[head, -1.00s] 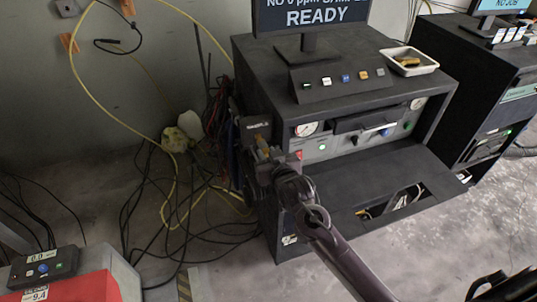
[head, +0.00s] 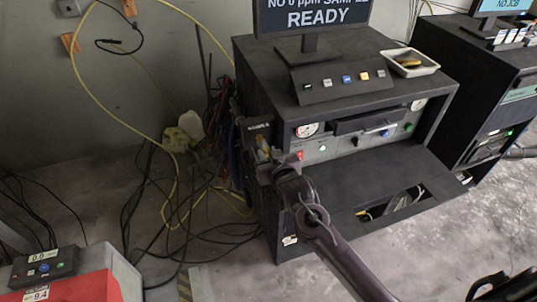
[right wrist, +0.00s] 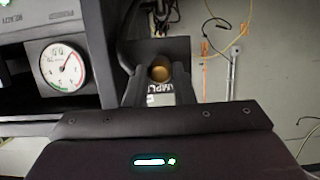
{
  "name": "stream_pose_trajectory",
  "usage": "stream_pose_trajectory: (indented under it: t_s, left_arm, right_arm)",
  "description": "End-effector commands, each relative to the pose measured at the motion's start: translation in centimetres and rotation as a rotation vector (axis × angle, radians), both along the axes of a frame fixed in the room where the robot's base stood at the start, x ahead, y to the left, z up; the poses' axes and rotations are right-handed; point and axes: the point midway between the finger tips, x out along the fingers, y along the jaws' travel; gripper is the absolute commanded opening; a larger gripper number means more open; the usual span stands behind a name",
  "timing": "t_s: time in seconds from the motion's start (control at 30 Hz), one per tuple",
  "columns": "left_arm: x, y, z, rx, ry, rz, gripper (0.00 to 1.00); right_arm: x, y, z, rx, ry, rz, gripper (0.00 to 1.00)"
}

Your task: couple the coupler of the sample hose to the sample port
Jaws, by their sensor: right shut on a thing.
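My right gripper (head: 266,166) is at the left front corner of the dark analyser cabinet, just below a dark bracket with a white label (head: 257,126). It is shut on the brass coupler (head: 262,147). In the right wrist view the round brass end of the coupler (right wrist: 160,72) shows between the two fingers, with a partly covered label beside it. The dark bracket (right wrist: 172,48) lies behind. I cannot make out the sample port's opening, nor whether the coupler touches it. My left gripper is not in view.
The cabinet (head: 350,85) has a gauge (head: 306,129) on its front, close right of the gripper, and an open lower shelf. A white tray (head: 408,61) stands on top. Black cables and a yellow hose (head: 78,75) hang and lie to the left. A red case (head: 85,288) stands front left.

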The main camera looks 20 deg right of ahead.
Motion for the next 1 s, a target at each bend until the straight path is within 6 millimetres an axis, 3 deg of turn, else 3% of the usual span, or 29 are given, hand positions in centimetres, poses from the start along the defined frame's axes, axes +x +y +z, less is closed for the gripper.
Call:
stream_pose_trajectory:
  t_s: [0.87,0.9,1.0]
  left_arm:
    - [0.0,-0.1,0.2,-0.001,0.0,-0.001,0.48]
    - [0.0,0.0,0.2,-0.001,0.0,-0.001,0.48]
    - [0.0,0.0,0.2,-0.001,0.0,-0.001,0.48]
  right_arm:
    - [1.2,0.0,0.0,0.001,-0.001,0.0,0.0]
    - [1.2,0.0,0.0,0.001,-0.001,0.0,0.28]
    - [1.2,0.0,0.0,0.0,-0.001,0.0,0.41]
